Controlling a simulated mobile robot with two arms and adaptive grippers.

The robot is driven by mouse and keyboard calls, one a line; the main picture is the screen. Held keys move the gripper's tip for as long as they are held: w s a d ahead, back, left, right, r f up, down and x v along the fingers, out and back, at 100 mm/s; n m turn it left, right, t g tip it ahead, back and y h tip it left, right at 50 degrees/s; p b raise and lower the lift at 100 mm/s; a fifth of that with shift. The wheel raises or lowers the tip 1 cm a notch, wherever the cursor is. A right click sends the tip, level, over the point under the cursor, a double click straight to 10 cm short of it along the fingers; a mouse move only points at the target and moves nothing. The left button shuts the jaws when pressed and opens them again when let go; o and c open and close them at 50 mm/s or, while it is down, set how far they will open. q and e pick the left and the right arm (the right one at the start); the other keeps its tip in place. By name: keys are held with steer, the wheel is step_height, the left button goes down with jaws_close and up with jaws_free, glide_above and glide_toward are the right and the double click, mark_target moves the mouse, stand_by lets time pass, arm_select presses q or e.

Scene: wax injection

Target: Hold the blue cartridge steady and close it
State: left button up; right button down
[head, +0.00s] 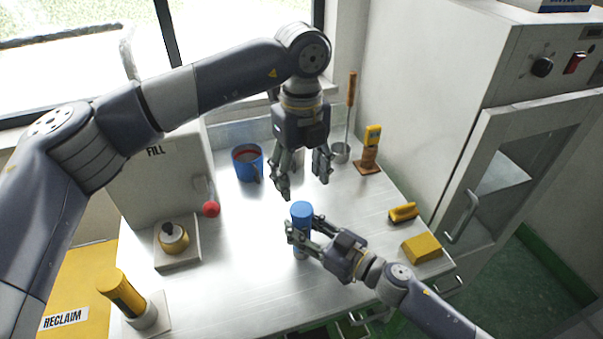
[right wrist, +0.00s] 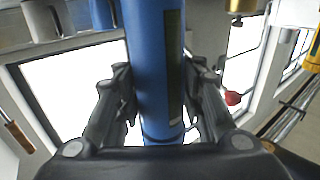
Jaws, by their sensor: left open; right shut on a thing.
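The blue cartridge (head: 302,211) stands upright near the middle of the metal table, its blue upper end showing above my right gripper's fingers. My right gripper (head: 298,234) is shut around its body from the right side. In the right wrist view the blue cartridge (right wrist: 152,70) fills the middle, between the two fingers of my right gripper (right wrist: 160,100). My left gripper (head: 304,186) is open and empty, pointing down above and just behind the cartridge, with its fingers apart. I cannot tell whether a separate cap sits on the cartridge.
A FILL machine (head: 150,185) with a red knob (head: 211,209), a brass pot (head: 172,238) and a yellow cylinder (head: 122,293) are at left. A brush (head: 403,213) and a yellow block (head: 422,249) lie at right. The table around the cartridge is clear.

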mark_target(301, 208)
arm_select(q)
steer(key=shift+n, duration=1)
steer(key=shift+f, duration=3.95)
steer(key=c, duration=1.2)
steer(key=shift+m, duration=0.3)
